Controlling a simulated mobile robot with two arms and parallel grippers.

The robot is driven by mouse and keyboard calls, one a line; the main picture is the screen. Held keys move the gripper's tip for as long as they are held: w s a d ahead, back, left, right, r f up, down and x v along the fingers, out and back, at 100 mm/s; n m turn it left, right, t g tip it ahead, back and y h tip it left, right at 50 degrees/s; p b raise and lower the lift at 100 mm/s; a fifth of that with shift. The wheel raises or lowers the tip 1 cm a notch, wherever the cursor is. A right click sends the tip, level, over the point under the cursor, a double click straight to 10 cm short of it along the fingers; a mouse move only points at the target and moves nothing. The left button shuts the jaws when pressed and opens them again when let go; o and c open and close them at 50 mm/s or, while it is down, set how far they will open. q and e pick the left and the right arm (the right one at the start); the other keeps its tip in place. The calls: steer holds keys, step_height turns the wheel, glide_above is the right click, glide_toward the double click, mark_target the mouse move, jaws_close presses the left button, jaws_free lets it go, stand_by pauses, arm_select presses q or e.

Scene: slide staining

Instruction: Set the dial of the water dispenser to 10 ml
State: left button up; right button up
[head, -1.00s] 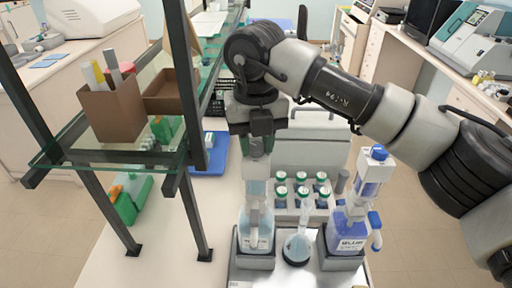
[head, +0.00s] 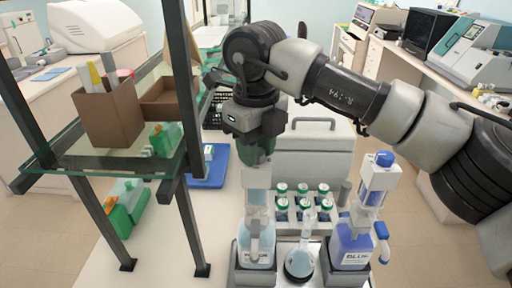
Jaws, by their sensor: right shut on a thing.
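The water dispenser (head: 257,245) is a clear bottle with a pale label and a tall clear upper part. It stands upright in a dark holder at the front, left of a round flask (head: 299,262). My right gripper (head: 257,158) points down from above and is shut on the dispenser's top, where a dark green part shows between and below the fingers. This appears to be the dial. The hand hides most of it, and its scale cannot be read. My left gripper is not in view.
A blue-liquid dispenser (head: 352,245) with a blue knob stands to the right. Several green-capped bottles (head: 302,204) sit in a rack behind. A glass shelf (head: 95,165) on dark posts stands close at left, holding brown boxes (head: 108,115). A blue tray (head: 208,178) lies behind.

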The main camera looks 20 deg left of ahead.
steer(key=shift+r, duration=0.1)
steer(key=o, duration=0.9)
steer(key=shift+r, duration=0.3)
step_height(320, 180, up, 10)
steer(key=shift+r+b, duration=0.1)
steer(key=shift+b, duration=0.65)
